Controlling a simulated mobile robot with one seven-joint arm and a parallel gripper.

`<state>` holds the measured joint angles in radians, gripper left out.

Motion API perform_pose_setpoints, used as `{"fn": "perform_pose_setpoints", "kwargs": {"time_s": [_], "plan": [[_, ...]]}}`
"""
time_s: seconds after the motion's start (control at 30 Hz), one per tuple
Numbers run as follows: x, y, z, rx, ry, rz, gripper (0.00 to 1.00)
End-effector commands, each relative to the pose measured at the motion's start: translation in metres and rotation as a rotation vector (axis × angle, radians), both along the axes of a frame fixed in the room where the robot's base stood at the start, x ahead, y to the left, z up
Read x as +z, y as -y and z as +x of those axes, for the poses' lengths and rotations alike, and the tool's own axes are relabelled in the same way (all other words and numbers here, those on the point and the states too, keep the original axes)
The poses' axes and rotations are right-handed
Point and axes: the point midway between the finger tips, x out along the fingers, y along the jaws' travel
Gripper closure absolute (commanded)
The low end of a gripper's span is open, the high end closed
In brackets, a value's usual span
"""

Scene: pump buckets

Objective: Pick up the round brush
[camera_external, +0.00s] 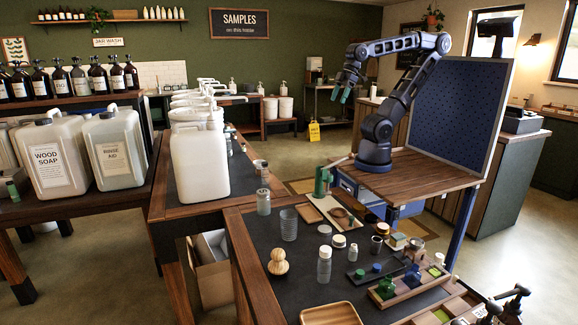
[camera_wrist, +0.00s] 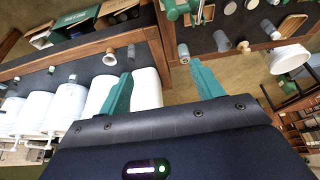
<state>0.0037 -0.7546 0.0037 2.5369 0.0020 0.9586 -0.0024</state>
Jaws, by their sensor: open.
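The round brush (camera_external: 278,262), a pale wooden piece with a rounded knob on a wider round body, stands on the dark top of the front table near its left edge. In the wrist view it seems to be the small tan piece (camera_wrist: 243,47) near the table edge, right of the fingers. My gripper (camera_external: 340,93) is raised high above and behind the tables, well away from the brush. Its teal fingers are apart and empty in the wrist view (camera_wrist: 161,72).
A clear tumbler (camera_external: 289,224) stands just behind the brush, and a clear bottle (camera_external: 324,265) stands to its right. A wooden tray (camera_external: 331,314) lies in front. A green pump (camera_external: 321,181) stands at the back.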

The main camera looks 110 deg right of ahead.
Motion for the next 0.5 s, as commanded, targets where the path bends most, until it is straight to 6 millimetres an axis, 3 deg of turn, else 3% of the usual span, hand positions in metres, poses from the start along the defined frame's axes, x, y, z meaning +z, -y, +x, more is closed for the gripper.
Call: {"fn": "perform_pose_setpoints", "kwargs": {"time_s": [0.17,0.27,0.5], "plan": [[0.002,-0.001,0.006,-0.005,-0.004,0.004,0.34],[0.007,-0.004,0.021,-0.018,-0.014,0.015,0.34],[0.019,-0.019,0.080,-0.079,-0.047,0.047,0.34]]}}
